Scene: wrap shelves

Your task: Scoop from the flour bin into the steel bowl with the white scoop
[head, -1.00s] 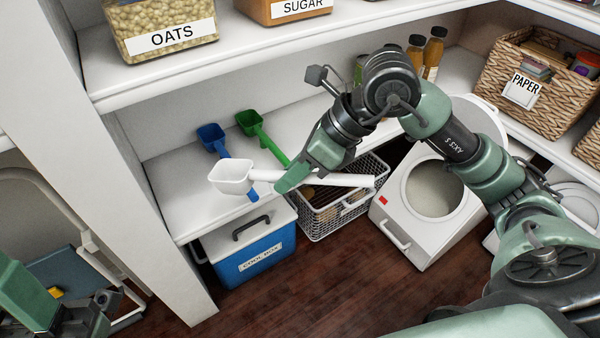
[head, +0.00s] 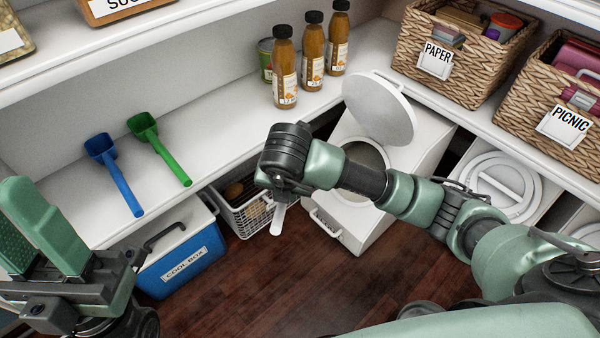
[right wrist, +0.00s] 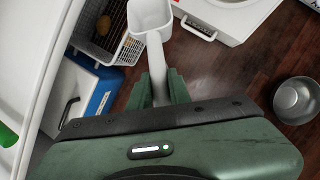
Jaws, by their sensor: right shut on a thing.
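My right gripper (right wrist: 160,88) is shut on the handle of the white scoop (right wrist: 150,18). In the head view my wrist hides the gripper, and a white piece of the scoop (head: 278,220) shows below it. A white bin (head: 345,235), its round lid (head: 380,108) raised, stands on the floor under the shelf; my right arm partly covers its round opening. Its front (right wrist: 225,18) shows in the right wrist view. The steel bowl (right wrist: 297,100) is on the floor at the right of the right wrist view. My left gripper (head: 35,235) is open and empty at the far left.
A wire basket (head: 238,215) and a blue cool box (head: 180,260) stand left of the bin. Blue (head: 115,175) and green (head: 160,150) scoops and several bottles are on the shelf above. Another white bin (head: 500,185) is at right. The wooden floor (head: 270,290) in front is clear.

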